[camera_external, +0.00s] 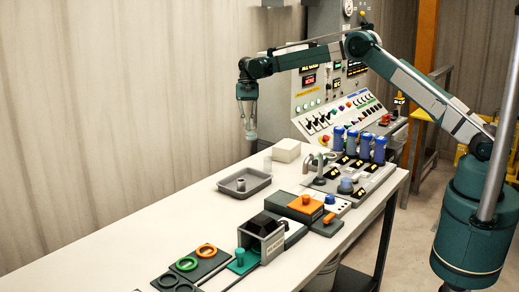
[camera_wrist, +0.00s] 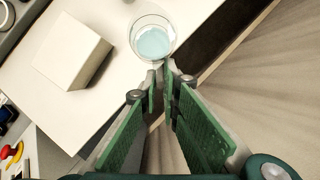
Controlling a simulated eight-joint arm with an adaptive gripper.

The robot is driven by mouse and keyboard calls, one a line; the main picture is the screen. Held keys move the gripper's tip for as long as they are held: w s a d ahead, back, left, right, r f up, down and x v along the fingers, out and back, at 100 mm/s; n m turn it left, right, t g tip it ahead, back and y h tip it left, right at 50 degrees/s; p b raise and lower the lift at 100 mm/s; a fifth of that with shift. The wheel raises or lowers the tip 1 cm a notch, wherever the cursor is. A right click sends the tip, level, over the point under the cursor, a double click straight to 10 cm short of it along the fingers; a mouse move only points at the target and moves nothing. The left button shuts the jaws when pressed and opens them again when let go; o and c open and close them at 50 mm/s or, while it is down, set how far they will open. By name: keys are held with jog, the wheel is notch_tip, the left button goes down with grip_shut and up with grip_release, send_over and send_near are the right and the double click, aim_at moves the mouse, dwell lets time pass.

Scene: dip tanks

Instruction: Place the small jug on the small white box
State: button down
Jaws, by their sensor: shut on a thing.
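My gripper (camera_external: 248,121) hangs above the far left part of the white table, its fingers pointing down. It is shut on the small jug (camera_external: 250,134), a clear, pale vessel. In the wrist view the jug (camera_wrist: 152,38) is round with pale blue inside, and the fingertips (camera_wrist: 166,72) close on its near rim. The small white box (camera_external: 286,150) sits on the table, to the right of the jug and lower. In the wrist view the box (camera_wrist: 72,52) lies left of the jug, apart from it, with its top bare.
A rack with blue-capped bottles (camera_external: 351,142) and a control panel (camera_external: 322,98) are to the right.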

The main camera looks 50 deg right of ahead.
jog(key=s+d+r+m+t+y+p, duration=0.1)
jog(key=s+d+r+m+t+p, duration=0.1)
jog(key=s+d+r+m, duration=0.4)
jog(key=r+m+t, duration=0.1)
jog(key=m+t, duration=0.1)
jog(key=m, duration=0.2)
send_over(291, 141)
jog(key=d, duration=0.1)
jog(key=shift+s+d+r+m+p, duration=0.2)
jog(key=shift+s+d+m+p, duration=0.2)
jog(key=shift+p, duration=0.1)
jog(key=shift+f, duration=0.1)
jog(key=shift+f, duration=3.05)
jog(key=shift+f+p, duration=0.3)
jog(key=shift+f, duration=1.55)
jog(key=shift+f, duration=0.15)
